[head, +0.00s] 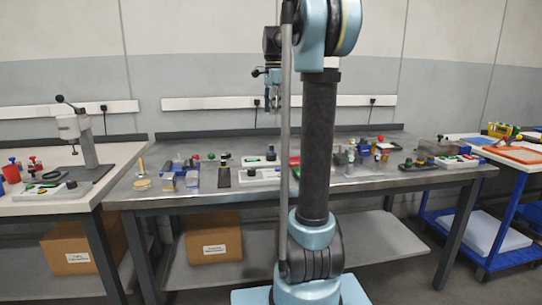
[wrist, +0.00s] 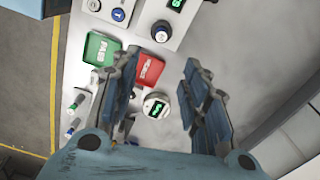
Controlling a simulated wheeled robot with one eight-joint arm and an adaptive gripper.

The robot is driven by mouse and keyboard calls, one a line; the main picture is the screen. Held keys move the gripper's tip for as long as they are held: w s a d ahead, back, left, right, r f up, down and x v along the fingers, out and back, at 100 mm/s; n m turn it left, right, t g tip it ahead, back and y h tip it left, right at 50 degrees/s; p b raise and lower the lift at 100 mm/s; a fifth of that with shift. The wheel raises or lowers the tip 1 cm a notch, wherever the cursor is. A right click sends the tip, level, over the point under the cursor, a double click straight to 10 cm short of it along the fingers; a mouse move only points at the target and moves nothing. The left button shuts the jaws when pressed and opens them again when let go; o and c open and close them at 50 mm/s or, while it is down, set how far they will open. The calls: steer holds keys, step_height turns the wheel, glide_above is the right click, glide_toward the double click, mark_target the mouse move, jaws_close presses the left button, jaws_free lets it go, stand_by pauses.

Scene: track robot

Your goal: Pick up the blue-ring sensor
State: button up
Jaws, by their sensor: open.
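My gripper (wrist: 162,68) is open and empty in the wrist view, with a finger on each side. In the head view my gripper (head: 272,100) hangs above the back of the metal bench, partly behind my arm. In the wrist view a small silver cylinder with a blue band (wrist: 72,128) lies left of my left finger; it may be the blue-ring sensor. Other small cylinders lie close to it, partly hidden by the finger. I cannot pick out the sensor in the head view.
A green PASS tray (wrist: 102,50) and a red FAIL tray (wrist: 148,69) lie ahead of my fingers. A round device with a green display (wrist: 156,106) shows between them. Panels with knobs stand at the top. The metal bench (head: 400,182) carries many small items.

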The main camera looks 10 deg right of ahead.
glide_toward(272, 146)
steer(key=f, duration=0.3)
steer(key=w+f, duration=0.1)
steer(key=f, duration=0.1)
steer(key=shift+d+f, duration=0.15)
steer(key=shift+d, duration=0.1)
steer(key=shift+w+a+f, duration=0.1)
steer(key=shift+f, duration=1.25)
steer(key=shift+w+a+f, duration=0.1)
steer(key=shift+f, duration=1.2)
jaws_close()
